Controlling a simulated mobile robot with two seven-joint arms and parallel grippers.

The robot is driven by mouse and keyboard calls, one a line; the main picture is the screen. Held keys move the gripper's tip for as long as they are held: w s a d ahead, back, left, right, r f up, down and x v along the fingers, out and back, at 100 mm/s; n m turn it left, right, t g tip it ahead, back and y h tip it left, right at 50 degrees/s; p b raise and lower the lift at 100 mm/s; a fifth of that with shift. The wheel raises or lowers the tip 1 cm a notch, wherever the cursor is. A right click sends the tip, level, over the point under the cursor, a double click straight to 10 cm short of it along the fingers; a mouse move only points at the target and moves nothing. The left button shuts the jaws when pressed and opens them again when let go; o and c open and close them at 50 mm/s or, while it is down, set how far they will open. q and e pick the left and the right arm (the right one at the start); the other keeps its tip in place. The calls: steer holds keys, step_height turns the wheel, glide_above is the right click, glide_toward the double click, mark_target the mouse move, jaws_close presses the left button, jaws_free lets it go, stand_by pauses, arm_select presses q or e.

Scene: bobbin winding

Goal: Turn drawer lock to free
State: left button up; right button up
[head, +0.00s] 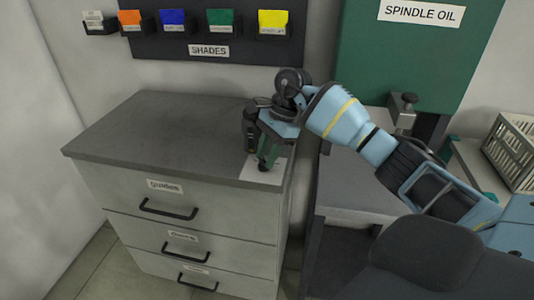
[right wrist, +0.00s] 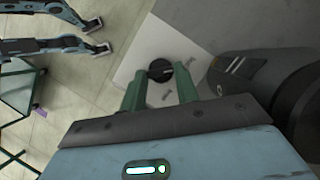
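The drawer lock is a round black knob (right wrist: 160,72) with a pale pointer mark, set on a white plate (right wrist: 150,50) in the right wrist view. The mark lies roughly crosswise in that picture; the small lettering is unreadable. In the head view the white plate (head: 262,174) lies at the right front corner of the grey drawer cabinet (head: 140,125), and the knob is hidden there. My right gripper (right wrist: 160,80) is over the plate, its green fingers apart on either side of the knob. Contact cannot be told. My left gripper does not show clearly.
The cabinet has three handled drawers (head: 170,210), all looking closed. Its top is clear to the left. Coloured shade cards (head: 210,22) hang on the wall behind.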

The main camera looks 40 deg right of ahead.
steer(key=shift+c, duration=0.9)
